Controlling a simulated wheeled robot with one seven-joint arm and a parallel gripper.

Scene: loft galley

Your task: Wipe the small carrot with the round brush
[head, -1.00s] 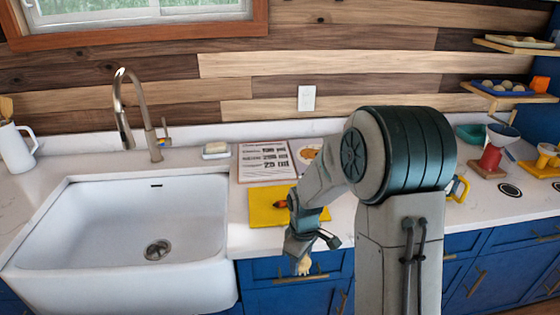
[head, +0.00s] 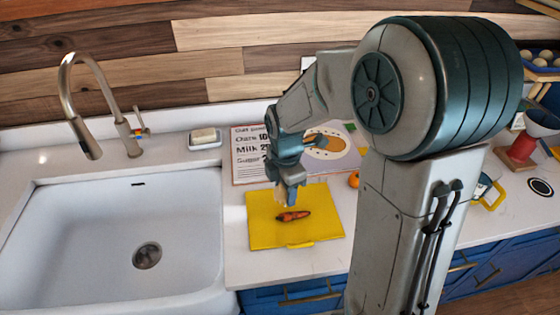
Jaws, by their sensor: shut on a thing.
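The small carrot (head: 293,216), orange with dark patches, lies on a yellow cutting board (head: 265,236) on the counter. My gripper (head: 289,191) points down over the back part of the board, just behind the carrot. It is shut on a pale thing (head: 283,197), likely the round brush, mostly hidden by the fingers and small in view. I cannot tell whether it touches the board; it appears apart from the carrot.
A white sink (head: 120,235) with a tall faucet (head: 100,105) is at the left. A soap dish (head: 205,140), a printed recipe sheet (head: 247,168) and an orange round item (head: 354,180) surround the board. A yellow-handled item (head: 490,195) stands right of my arm.

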